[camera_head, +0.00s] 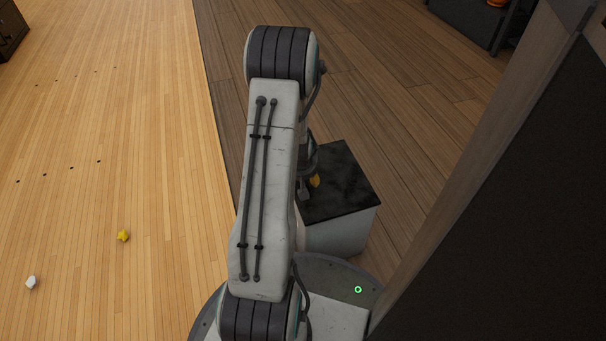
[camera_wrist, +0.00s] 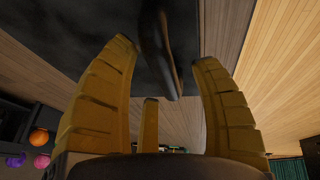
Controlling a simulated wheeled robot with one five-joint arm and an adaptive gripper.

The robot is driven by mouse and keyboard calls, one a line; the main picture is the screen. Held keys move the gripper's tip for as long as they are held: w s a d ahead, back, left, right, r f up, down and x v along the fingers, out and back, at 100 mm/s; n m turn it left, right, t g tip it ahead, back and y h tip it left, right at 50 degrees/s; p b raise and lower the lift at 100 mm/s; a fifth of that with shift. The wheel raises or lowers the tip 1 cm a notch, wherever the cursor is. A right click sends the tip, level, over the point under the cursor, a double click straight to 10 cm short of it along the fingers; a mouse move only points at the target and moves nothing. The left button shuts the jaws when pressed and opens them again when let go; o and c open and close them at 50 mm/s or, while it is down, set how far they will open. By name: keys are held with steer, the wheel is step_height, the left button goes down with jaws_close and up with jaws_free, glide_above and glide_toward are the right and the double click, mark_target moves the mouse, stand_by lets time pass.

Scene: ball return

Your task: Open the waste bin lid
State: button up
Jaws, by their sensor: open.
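The waste bin (camera_head: 340,236) is a box with pale sides and a black lid (camera_head: 345,180), which lies flat on top. It stands just right of my arm, which hides its left part. My gripper (camera_head: 314,181) is at the lid's left part, mostly hidden behind the arm. In the wrist view my yellow-brown fingers (camera_wrist: 164,52) are spread open. A dark curved handle (camera_wrist: 158,30) on the black lid (camera_wrist: 75,30) shows between the two outer fingertips. I cannot tell whether any finger touches it.
A dark wall with a wooden edge (camera_head: 480,170) stands close on the right. Orange (camera_wrist: 38,137), purple (camera_wrist: 15,160) and pink (camera_wrist: 41,161) balls show in the wrist view. The brown floor beyond the bin is clear.

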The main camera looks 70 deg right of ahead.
jaws_close()
stand_by(0.7)
